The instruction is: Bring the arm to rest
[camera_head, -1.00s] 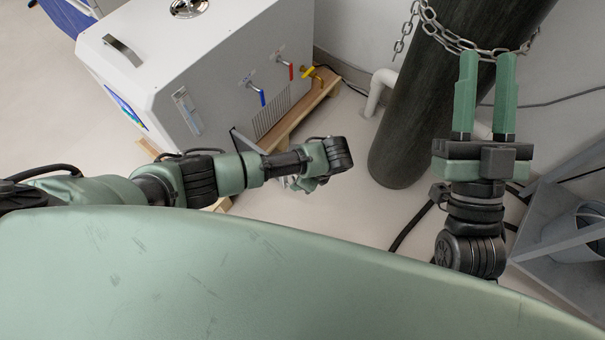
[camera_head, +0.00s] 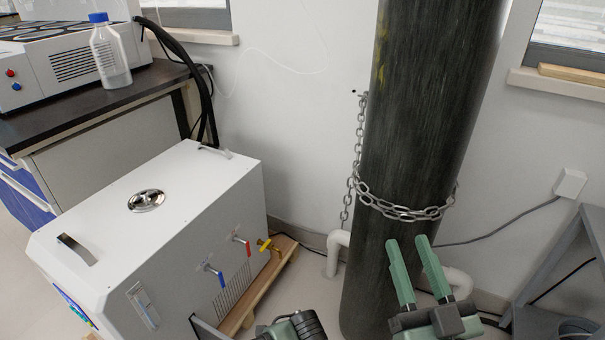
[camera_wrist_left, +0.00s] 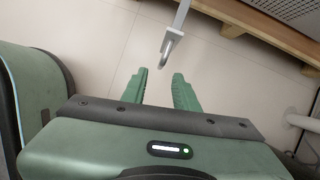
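My right gripper (camera_head: 414,271) shows at the bottom right of the head view. Its two green fingers point up in front of the dark gas cylinder, with a gap between them and nothing held. Part of my left arm (camera_head: 294,326) shows at the bottom edge of the head view; its fingers are out of that view. In the left wrist view my left gripper (camera_wrist_left: 160,88) has its two green fingers apart, with bare floor between them. A grey metal bracket (camera_wrist_left: 172,45) is just beyond the fingertips there.
A white box-shaped machine (camera_head: 150,235) with coloured valves stands on a wooden pallet (camera_head: 258,291) at left. A chained dark gas cylinder (camera_head: 410,130) stands at centre right. A grey metal frame (camera_head: 562,262) is at far right. A bench with a bottle (camera_head: 108,52) is at upper left.

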